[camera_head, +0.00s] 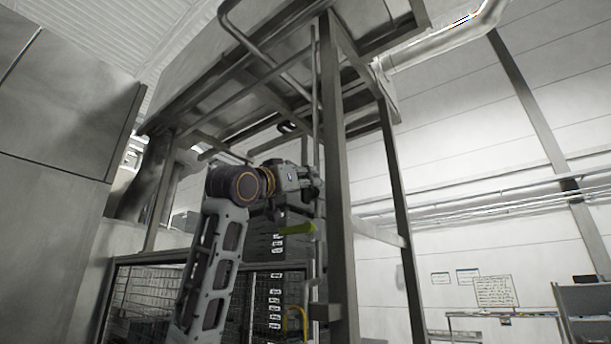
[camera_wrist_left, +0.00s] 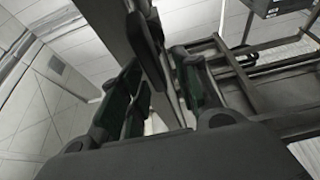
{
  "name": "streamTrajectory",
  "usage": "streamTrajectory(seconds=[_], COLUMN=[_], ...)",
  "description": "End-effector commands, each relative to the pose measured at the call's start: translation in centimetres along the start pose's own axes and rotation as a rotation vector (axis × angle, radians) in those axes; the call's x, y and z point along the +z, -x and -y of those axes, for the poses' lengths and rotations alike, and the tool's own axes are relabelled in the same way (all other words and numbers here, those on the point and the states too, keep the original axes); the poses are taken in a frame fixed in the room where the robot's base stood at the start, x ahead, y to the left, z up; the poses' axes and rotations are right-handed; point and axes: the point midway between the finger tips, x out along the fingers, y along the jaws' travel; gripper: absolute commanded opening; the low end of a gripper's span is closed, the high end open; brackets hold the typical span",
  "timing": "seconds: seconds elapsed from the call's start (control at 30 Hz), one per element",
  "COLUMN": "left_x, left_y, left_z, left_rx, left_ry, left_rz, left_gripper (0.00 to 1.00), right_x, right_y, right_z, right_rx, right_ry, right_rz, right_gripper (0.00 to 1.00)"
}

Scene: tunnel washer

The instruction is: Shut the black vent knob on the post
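The grey steel post (camera_head: 338,170) stands upright in the middle of the head view. My left gripper (camera_head: 313,186) is at the left side of this post, at the end of my raised arm. In the left wrist view the two fingers of my left gripper (camera_wrist_left: 157,62) are apart, with a dark upright piece (camera_wrist_left: 147,38) showing between them. I cannot tell whether that piece is part of the post or the black vent knob. I cannot make out the knob for sure in either view; the gripper may hide it. My right gripper is not in view.
A thin upright pipe (camera_head: 316,95) runs close beside the post. Dark stacked crates (camera_head: 265,245) stand behind my arm. Right of the frame is open room.

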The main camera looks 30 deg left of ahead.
Motion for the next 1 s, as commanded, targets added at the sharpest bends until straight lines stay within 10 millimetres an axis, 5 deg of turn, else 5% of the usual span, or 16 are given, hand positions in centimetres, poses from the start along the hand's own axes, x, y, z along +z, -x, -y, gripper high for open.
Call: streamTrajectory(seconds=[0.47, 0.73, 1.0], left_x=[0.06, 0.05, 0.09], left_y=[-0.87, -0.84, -0.85], left_z=[-0.02, -0.01, -0.01], left_rx=[0.000, 0.000, 0.000], left_ry=[-0.001, -0.001, -0.002], left_rz=[0.000, 0.000, 0.001], left_gripper=[0.32, 0.01, 0.00], right_x=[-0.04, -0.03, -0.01], right_y=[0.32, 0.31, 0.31], right_z=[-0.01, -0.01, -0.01], right_rx=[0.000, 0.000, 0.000], right_ry=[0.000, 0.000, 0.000], right_rz=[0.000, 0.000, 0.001], right_gripper=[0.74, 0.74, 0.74])
